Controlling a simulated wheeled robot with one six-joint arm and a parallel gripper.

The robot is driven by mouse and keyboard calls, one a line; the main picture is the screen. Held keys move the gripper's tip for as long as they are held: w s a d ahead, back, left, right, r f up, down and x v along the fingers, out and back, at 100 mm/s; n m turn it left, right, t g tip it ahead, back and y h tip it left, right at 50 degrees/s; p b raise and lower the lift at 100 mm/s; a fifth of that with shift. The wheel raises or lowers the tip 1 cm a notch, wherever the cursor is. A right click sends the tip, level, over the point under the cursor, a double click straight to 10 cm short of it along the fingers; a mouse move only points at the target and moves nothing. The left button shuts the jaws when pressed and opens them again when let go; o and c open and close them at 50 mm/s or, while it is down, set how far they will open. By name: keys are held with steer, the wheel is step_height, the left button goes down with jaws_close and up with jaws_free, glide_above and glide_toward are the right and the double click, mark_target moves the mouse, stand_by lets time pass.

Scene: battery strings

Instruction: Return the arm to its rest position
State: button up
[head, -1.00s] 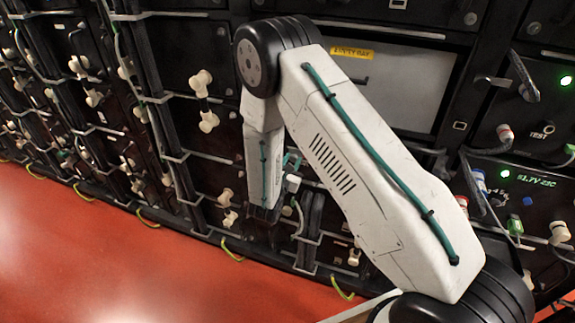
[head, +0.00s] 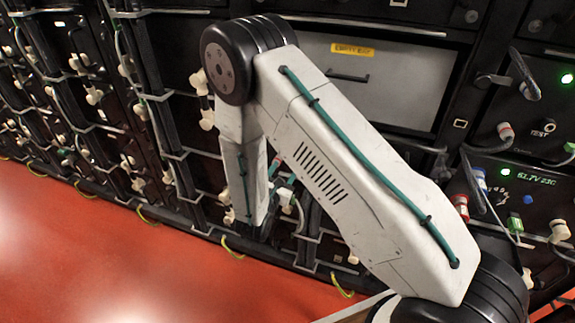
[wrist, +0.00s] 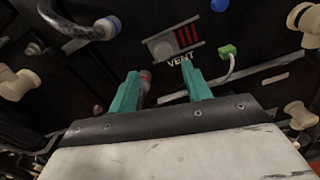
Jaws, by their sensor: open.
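My gripper (wrist: 160,90) shows in the wrist view as two teal fingers set apart with nothing between them. It faces a black battery front with a red-barred VENT panel (wrist: 176,42). A red-ended plug shows beside the left finger; I cannot tell whether they touch. In the head view my white arm rises from the lower right to an elbow at upper middle, then its forearm points down in front of the rack.
A light grey panel labelled "EMPTY BAY" (head: 350,49) is behind the arm. A black battery rack with cream connectors and grey cables fills the background. A green-lit display (head: 535,181) is at right. The red floor (head: 90,255) at lower left is clear.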

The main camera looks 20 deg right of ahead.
steer(key=shift+s+a, duration=0.3)
steer(key=shift+s, duration=0.05)
